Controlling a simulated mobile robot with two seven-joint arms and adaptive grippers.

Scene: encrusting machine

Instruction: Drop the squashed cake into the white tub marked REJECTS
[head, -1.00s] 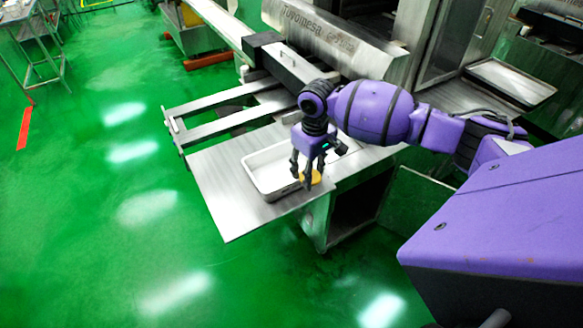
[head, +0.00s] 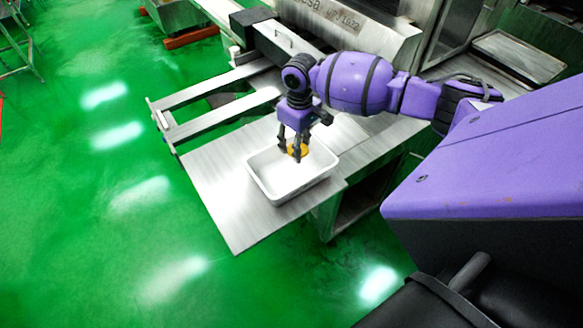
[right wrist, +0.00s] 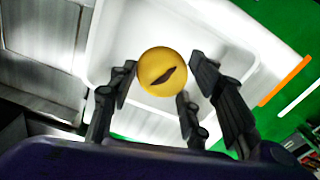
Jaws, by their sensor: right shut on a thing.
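The squashed cake (head: 298,150) is yellow. It is held between the fingers of my right gripper (head: 297,152), above the white tub. In the right wrist view the cake (right wrist: 163,72) is round with a dark split, and the gripper fingers (right wrist: 165,85) close around it. The white tub (head: 280,198) stands on the steel table, and its inside shows beneath the cake. Its pale wall also fills much of the right wrist view (right wrist: 225,35). I cannot see the REJECTS marking. My left gripper is not in view.
The steel table (head: 222,205) has bare room left of the tub. A steel machine (head: 350,35) with rails (head: 215,122) stands behind it. Another metal tray (head: 520,57) lies at the upper right. Green floor surrounds the table on the left.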

